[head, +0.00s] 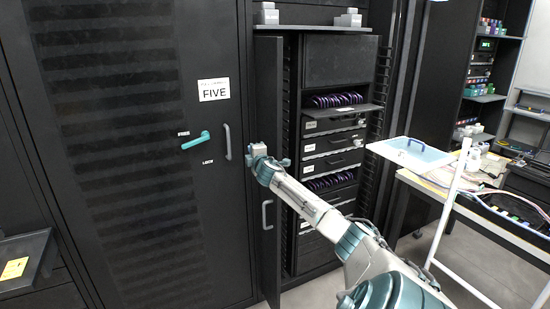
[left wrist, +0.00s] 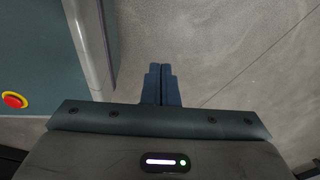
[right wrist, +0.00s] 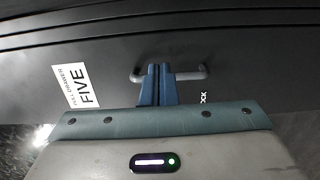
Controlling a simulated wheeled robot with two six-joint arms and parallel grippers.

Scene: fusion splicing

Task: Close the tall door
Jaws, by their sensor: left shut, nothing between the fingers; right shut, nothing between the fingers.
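A tall narrow black door (head: 267,90) with a grey handle (head: 267,214) stands open, nearly edge-on, at the left of an open rack. My right gripper (head: 254,150) is shut and empty in front of this door, pointing left. In the right wrist view its closed fingertips (right wrist: 160,68) overlap a grey bar handle (right wrist: 195,74) on the black panel marked FIVE; contact cannot be told. My left gripper (left wrist: 162,68) is shut and empty, over grey floor; it is outside the head view.
The large panel marked FIVE (head: 150,240) has a teal lever (head: 196,140) between FREE and LOCK. The rack holds drawers (head: 330,143) and a protruding shelf (head: 345,113). A table (head: 480,215) with a light-blue tray stands at right.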

